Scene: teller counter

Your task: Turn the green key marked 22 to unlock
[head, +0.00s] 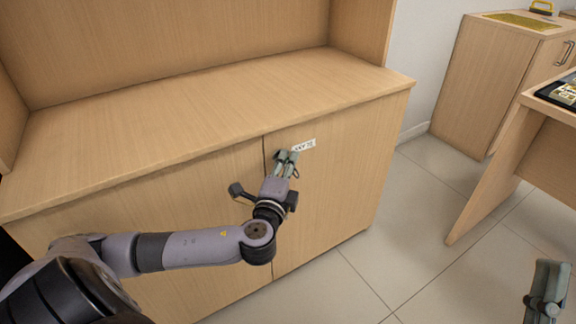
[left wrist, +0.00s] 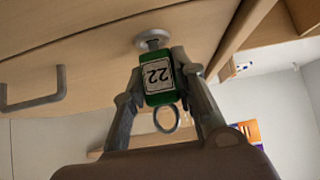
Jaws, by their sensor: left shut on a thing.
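The green key (left wrist: 158,82) with a white label marked 22 shows in the left wrist view, with its shaft end in a round metal lock (left wrist: 152,39) on the wooden cabinet door. A metal ring hangs at its other end. My left gripper (left wrist: 157,70) has its two fingers on either side of the key's head, shut on it. In the head view, my left gripper (head: 286,156) is at the upper part of the cabinet door, and its fingers hide the key. My right gripper (head: 546,300) is at the lower right, apart from the cabinet; its jaw state is unclear.
A metal handle (left wrist: 32,92) is left of the lock in the wrist view. A desk (head: 500,170) and another cabinet (head: 492,80) stand at right, with clear floor between.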

